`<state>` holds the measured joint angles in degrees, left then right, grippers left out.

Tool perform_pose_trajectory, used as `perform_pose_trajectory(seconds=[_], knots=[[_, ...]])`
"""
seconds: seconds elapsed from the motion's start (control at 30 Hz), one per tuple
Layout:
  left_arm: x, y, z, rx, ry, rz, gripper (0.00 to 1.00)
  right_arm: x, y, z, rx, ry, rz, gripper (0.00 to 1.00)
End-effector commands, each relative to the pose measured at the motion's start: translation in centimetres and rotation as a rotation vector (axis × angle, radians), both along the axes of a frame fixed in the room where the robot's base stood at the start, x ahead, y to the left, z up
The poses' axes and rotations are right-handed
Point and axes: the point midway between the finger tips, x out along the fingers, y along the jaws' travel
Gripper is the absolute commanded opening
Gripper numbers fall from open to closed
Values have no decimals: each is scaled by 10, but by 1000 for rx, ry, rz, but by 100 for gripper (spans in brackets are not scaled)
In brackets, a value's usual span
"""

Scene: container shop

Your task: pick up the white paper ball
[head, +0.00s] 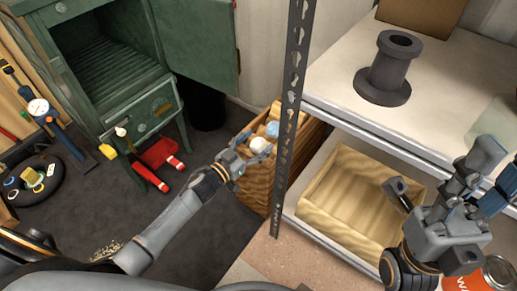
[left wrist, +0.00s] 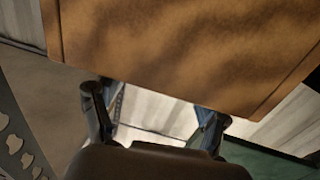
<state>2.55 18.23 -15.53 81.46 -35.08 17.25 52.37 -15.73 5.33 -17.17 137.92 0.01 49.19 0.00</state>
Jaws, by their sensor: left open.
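A white paper ball (head: 259,145) shows at the near left part of an open brown wooden bin (head: 258,191), beside a pale blue ball (head: 272,129). My left gripper (head: 250,149) is open at the bin's left rim, right by the white ball in the head view. I cannot tell whether it touches the ball. In the left wrist view its two fingers (left wrist: 155,118) are spread, with a broad brown surface close above them and no ball visible. My right gripper (head: 445,182) is open and empty at the right, in front of the shelves.
A perforated metal post (head: 292,100) stands just right of the bin. The shelf holds a dark spool (head: 386,70) above and an empty wooden tray (head: 330,214) below. A green cabinet (head: 110,60) stands open at the left. Red-and-white items (head: 160,154) lie on the dark floor.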

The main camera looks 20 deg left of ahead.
Motion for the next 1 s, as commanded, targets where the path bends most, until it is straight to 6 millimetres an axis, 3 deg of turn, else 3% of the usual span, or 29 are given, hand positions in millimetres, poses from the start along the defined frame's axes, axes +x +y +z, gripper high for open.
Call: perform_pose_trajectory(seconds=[0.33, 0.5, 0.57, 1.0], knots=[[9, -4, 1, 0, 0, 0, 74, 1, 1, 2, -2, -11, 0, 40], [9, -4, 1, 0, 0, 0, 39, 1, 1, 2, -2, -11, 0, 40], [9, -4, 1, 0, 0, 0, 30, 1, 1, 2, -2, -11, 0, 40], [8, -4, 5, 1, 0, 0, 30, 0, 0, 6, -1, -15, 0, 40]])
